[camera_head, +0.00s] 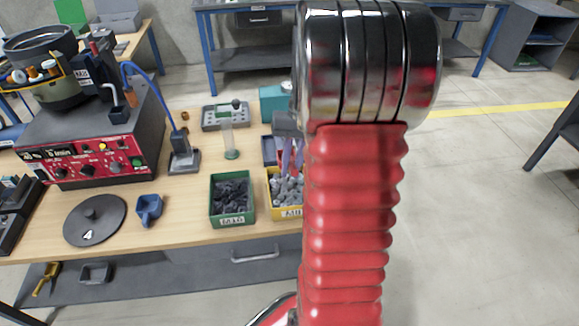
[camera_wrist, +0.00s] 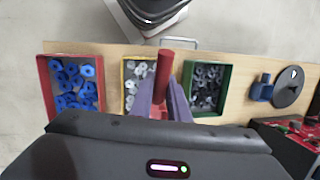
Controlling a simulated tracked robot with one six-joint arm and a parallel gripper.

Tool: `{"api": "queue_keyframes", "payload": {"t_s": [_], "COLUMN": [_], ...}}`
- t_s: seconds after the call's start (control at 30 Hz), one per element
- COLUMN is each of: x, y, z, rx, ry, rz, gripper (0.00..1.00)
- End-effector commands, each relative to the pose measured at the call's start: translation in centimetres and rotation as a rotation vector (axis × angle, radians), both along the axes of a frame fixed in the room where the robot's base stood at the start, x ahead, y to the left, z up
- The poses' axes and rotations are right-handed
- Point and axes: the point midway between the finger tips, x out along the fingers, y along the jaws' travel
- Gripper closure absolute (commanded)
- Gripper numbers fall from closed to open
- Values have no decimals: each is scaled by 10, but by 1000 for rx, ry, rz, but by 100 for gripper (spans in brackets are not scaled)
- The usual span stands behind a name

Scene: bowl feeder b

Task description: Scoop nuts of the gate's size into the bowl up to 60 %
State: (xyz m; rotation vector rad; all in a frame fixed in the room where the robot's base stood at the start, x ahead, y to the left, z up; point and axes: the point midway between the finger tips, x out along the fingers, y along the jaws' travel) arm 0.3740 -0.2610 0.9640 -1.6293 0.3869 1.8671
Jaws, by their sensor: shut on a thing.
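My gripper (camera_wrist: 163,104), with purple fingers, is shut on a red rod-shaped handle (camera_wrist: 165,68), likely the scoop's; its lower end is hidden. In the head view my gripper (camera_head: 291,156) is low over the yellow bin (camera_head: 272,203), partly behind my arm. Pale grey nuts (camera_head: 287,188) lie in this bin. A green bin (camera_head: 215,216) beside it holds dark grey nuts (camera_head: 233,196). A red bin (camera_wrist: 46,87) with blue nuts (camera_wrist: 73,84) shows in the wrist view. The feeder bowl (camera_head: 43,62) stands on the machine at left; its fill and the gate's label are unclear.
The red control panel (camera_head: 75,155) fronts the feeder. A dark round disc (camera_head: 95,220) and a blue funnel-like piece (camera_head: 149,209) lie on the bench. A clear tube (camera_head: 228,138) and a blue-cabled stand (camera_head: 183,152) rise behind the bins.

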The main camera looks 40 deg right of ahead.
Motion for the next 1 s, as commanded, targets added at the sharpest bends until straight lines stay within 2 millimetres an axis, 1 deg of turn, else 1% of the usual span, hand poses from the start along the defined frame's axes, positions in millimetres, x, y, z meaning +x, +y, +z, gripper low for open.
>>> {"api": "queue_keyframes", "payload": {"t_s": [0.17, 0.37, 0.87, 1.0], "x": [1, 2, 8, 8], "y": [0, -1, -5, -5], "z": [-1, -10, -51, -62], "rx": [2, 18, 88, 87], "ry": [3, 25, 129, 126], "rz": [1, 1, 2, 1], "gripper": [100, 100, 100, 100]}}
